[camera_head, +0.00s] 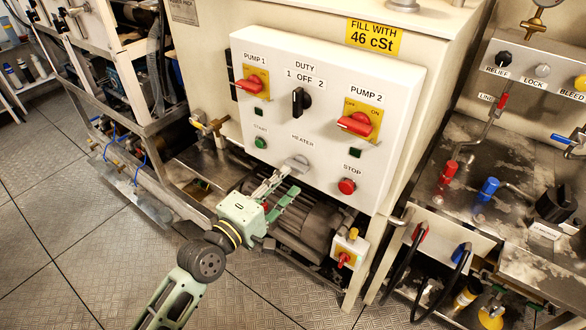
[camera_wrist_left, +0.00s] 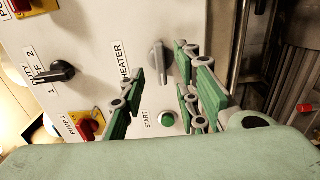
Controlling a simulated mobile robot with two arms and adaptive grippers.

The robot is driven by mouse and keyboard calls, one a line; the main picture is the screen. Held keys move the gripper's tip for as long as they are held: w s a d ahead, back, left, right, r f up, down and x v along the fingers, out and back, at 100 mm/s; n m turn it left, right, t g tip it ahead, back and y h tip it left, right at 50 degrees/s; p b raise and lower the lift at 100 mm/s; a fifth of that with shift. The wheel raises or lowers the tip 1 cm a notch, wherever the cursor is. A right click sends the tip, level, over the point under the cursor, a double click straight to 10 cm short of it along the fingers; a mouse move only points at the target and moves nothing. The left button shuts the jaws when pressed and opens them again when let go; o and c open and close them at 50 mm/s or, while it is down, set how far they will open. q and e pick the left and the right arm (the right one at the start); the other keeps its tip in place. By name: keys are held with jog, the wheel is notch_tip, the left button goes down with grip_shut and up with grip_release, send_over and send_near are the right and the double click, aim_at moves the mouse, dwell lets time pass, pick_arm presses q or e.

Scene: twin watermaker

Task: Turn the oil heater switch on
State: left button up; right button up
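The heater switch is a grey knob (camera_head: 297,163) below the HEATER label on the white control panel (camera_head: 388,92). It also shows in the left wrist view (camera_wrist_left: 157,62), where its handle lies roughly along the line of the label's lettering. My left gripper (camera_head: 287,183) is open, its fingers pointing at the panel just below the knob. In the left wrist view its two green-padded fingers (camera_wrist_left: 160,82) stand on either side of the knob, with a gap on both sides. I cannot tell how far the fingertips are from the panel. My right gripper is not in view.
A green start button (camera_head: 261,142) and a red stop button (camera_head: 347,187) flank the knob. The black duty knob (camera_head: 300,102) and red pump 1 (camera_head: 248,85) and pump 2 (camera_head: 356,123) switches sit above. A motor (camera_head: 305,222) lies below the panel.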

aim_at(294, 169)
pick_arm(q)
jog(key=x, duration=0.5)
jog(key=shift+w, duration=0.15)
jog(key=shift+f, duration=0.1)
grip_shut()
